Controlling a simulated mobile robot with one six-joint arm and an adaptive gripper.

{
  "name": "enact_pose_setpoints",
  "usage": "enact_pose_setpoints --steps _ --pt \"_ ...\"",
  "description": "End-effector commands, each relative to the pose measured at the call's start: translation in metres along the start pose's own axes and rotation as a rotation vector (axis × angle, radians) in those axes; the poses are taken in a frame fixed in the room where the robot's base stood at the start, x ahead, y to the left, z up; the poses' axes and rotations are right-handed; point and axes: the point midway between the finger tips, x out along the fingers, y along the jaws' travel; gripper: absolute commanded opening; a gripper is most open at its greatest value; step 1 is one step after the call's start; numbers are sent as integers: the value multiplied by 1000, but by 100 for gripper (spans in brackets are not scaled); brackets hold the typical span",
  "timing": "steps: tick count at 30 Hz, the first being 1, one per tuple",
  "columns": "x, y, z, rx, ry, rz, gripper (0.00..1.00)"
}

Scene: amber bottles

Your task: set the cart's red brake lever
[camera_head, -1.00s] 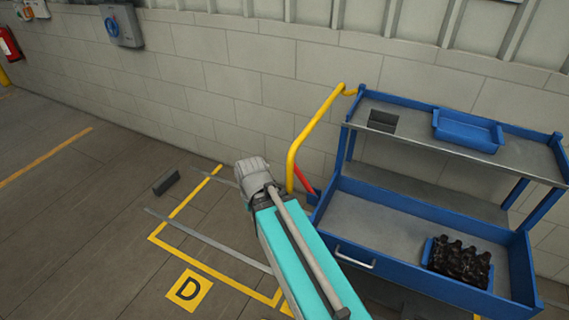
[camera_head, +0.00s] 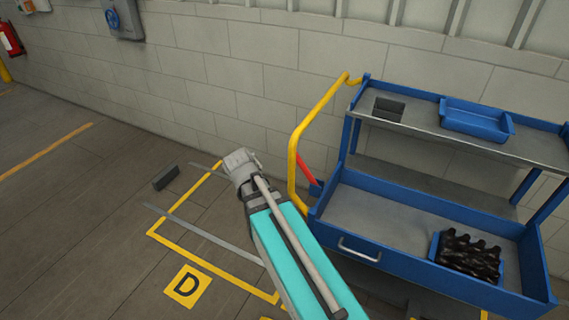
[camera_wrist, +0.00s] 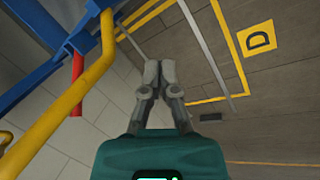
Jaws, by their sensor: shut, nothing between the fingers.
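The red brake lever (camera_head: 306,170) slants up and left from a blue bracket at the cart's left end, behind the yellow push handle (camera_head: 294,160). In the wrist view the lever (camera_wrist: 77,86) hangs below the blue frame at the left, with the yellow handle (camera_wrist: 92,82) between it and my gripper. My gripper (camera_wrist: 160,68) is shut and empty, its fingertips together, to the right of the handle and apart from it and the lever. In the head view my arm stands left of the handle; the fingers cannot be made out there.
The blue cart (camera_head: 400,222) stands by the wall. It carries a blue tray (camera_head: 476,120) on top and a crate of dark bottles (camera_head: 470,256) below. A dark block (camera_head: 166,177) lies on the floor near the yellow-marked bay with the D sign (camera_head: 187,286). Floor at the left is open.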

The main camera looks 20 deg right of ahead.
Motion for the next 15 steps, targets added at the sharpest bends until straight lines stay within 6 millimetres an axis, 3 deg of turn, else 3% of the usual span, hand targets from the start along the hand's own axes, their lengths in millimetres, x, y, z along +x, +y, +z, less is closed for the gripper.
enact_pose_setpoints --steps 1,3,15 --pt "19 1 -11 -14 -2 49 0" --pt "30 8 -21 -32 -7 120 0" --pt "75 43 -76 -135 -46 520 0"
